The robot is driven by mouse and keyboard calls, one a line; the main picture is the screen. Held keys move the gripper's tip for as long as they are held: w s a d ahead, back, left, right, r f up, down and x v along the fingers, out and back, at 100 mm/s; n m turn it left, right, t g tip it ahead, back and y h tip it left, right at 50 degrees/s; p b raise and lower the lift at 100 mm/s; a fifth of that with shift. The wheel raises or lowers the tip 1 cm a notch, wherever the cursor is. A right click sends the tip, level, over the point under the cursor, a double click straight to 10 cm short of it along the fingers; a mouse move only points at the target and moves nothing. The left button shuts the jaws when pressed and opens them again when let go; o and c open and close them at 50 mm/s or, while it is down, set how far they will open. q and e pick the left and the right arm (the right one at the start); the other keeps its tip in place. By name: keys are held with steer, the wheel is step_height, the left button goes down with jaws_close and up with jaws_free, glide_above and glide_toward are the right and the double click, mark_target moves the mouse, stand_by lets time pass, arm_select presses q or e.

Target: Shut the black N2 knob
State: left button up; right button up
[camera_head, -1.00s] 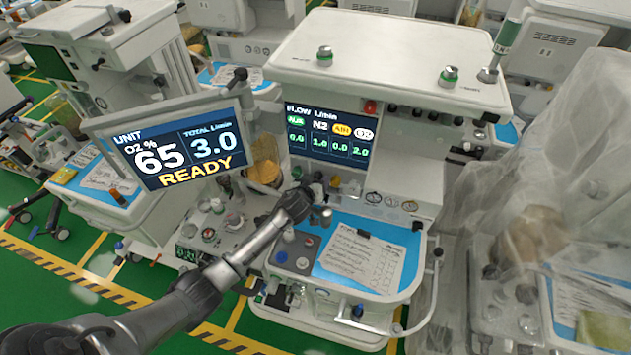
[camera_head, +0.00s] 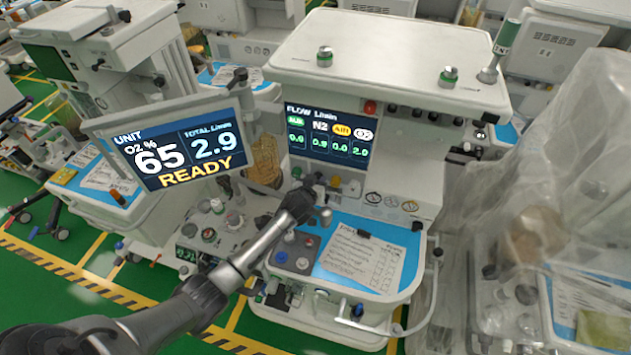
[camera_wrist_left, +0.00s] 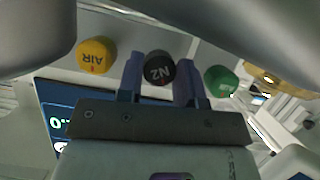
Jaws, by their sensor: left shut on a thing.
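The black N2 knob (camera_wrist_left: 160,69) sits between the two fingers of my left gripper (camera_wrist_left: 158,78) in the left wrist view, its label upside down and slightly tilted. The gripper is shut on the knob. In the head view my left gripper (camera_head: 312,186) reaches the knob row under the flow screen (camera_head: 326,135), and my arm largely hides the black knob there. The screen reads 0.9 under N2, with 0.0, 0.0 and 2.0 in the other columns. My right gripper is not in view.
The yellow AIR knob (camera_wrist_left: 97,54) and a green knob (camera_wrist_left: 221,81) flank the black one closely. A blue-topped work surface with a paper sheet (camera_head: 362,262) lies below right.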

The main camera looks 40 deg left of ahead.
arm_select(q)
steer(key=m+g+y+b, duration=0.1)
steer(key=m+y+b, duration=0.1)
steer(key=m+y, duration=0.1)
steer(key=shift+d+m, duration=0.1)
steer(key=shift+m, duration=0.5)
stand_by(0.3)
steer(key=o, duration=0.9)
steer(key=shift+c, duration=0.2)
steer(key=shift+o, duration=0.3)
